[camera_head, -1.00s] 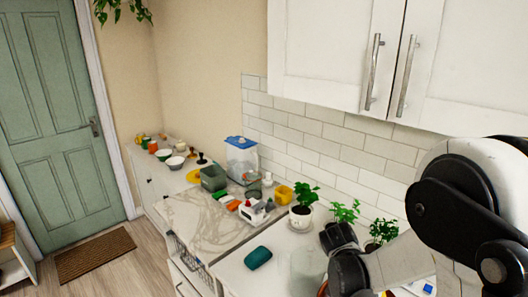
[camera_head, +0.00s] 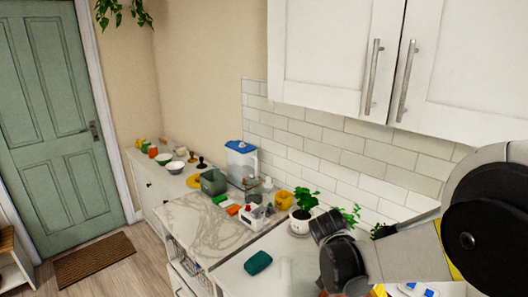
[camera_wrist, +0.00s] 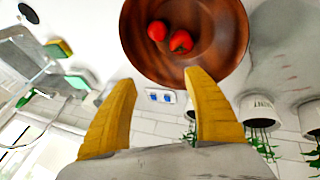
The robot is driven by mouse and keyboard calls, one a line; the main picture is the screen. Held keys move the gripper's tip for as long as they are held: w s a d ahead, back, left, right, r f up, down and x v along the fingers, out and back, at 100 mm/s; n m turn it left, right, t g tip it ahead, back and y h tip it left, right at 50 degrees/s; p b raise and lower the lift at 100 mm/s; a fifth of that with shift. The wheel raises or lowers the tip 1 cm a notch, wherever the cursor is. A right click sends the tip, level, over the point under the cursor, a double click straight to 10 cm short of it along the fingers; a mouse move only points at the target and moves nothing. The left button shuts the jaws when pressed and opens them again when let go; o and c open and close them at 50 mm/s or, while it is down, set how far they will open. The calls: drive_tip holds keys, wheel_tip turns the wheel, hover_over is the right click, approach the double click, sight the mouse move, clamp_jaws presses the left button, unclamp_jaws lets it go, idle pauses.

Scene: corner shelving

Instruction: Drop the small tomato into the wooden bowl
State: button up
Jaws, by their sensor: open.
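The brown wooden bowl (camera_wrist: 232,25) shows at the top of the wrist view, with two small red tomatoes inside it, one on the left (camera_wrist: 156,31) and one on the right (camera_wrist: 181,41). I cannot tell which is the task's small tomato. My gripper (camera_wrist: 161,76) has its two yellow fingers spread apart with nothing between them. The fingertips are by the bowl's edge in this view; I cannot tell how far they are from it. In the head view my wrist hides the fingertips and most of the bowl area.
White pots with plants (camera_wrist: 261,111) stand to the right of the bowl in the wrist view. In the head view, a potted plant (camera_head: 304,206), a teal item (camera_head: 258,262), a green bin (camera_head: 213,182) and a blue-lidded container (camera_head: 241,160) stand on the counter. White cupboards (camera_head: 330,60) hang above.

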drive_tip(key=v, duration=0.6)
drive_tip(key=shift+r, duration=0.1)
drive_tip(key=s+a+f+n+t+y+b, duration=0.2)
drive_tip(key=s+n+t+y+b, duration=0.1)
drive_tip(key=s+b, duration=0.3)
drive_tip(key=s+a+f+n+t+y+b, duration=0.2)
drive_tip(key=s+f+n+t+b, duration=0.1)
drive_tip(key=s+n+t+b, duration=0.1)
drive_tip(key=s+n+b, duration=0.1)
drive_tip(key=s+b, duration=0.1)
drive_tip(key=shift+s+f+n+y+b, duration=0.15)
drive_tip(key=shift+s+n+y+b, duration=0.15)
drive_tip(key=shift+s+y, duration=0.1)
drive_tip(key=shift+w+d, duration=0.1)
drive_tip(key=shift+d, duration=0.05)
